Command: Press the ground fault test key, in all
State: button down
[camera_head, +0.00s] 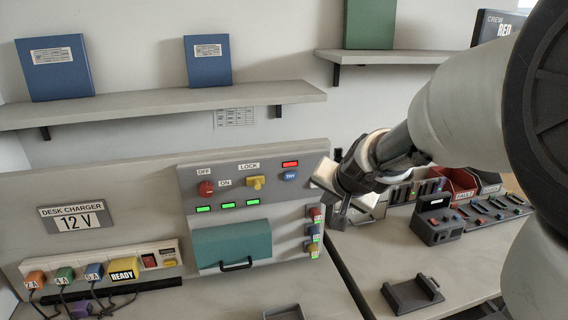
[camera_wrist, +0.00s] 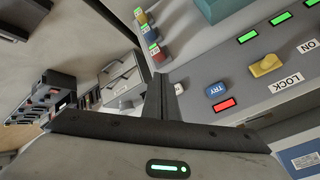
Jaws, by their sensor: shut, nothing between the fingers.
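The blue key marked TRY (camera_head: 290,176) sits at the upper right of the grey control panel (camera_head: 225,172), just below a lit red lamp (camera_head: 290,164). In the wrist view the blue key (camera_wrist: 222,88) and the red lamp (camera_wrist: 225,104) lie right of my fingers. My gripper (camera_head: 339,218) is shut and empty. It points downward at the panel's right edge, right of the key and apart from it. In the wrist view the shut fingers (camera_wrist: 164,82) show in the middle. No label reading "ground fault" is legible.
A red knob (camera_head: 206,188) and a yellow LOCK knob (camera_head: 255,183) are left of the key, above three lit green lamps. A teal cover (camera_head: 232,243) with a black handle lies lower. Coloured plugs (camera_head: 314,230) line the panel's right side. A shelf (camera_head: 160,106) hangs above.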

jog(key=shift+w+a, duration=0.2)
jog(key=shift+w, duration=0.7)
jog(key=shift+w+a, duration=0.15)
jog(key=shift+w, duration=0.7)
jog(key=shift+w, duration=0.1)
dwell(0.7)
jog(key=shift+w, duration=0.3)
jog(key=shift+w+a, duration=0.15)
jog(key=shift+w, duration=0.2)
dwell(0.6)
jog(key=shift+s, duration=0.8)
jog(key=shift+d, duration=0.2)
jog(key=shift+s+d+b, duration=0.15)
jog(key=shift+s+d, duration=0.1)
jog(key=shift+s, duration=1)
jog(key=shift+s+d+b, duration=0.15)
jog(key=shift+s+d, duration=0.05)
jog(key=shift+s, duration=1)
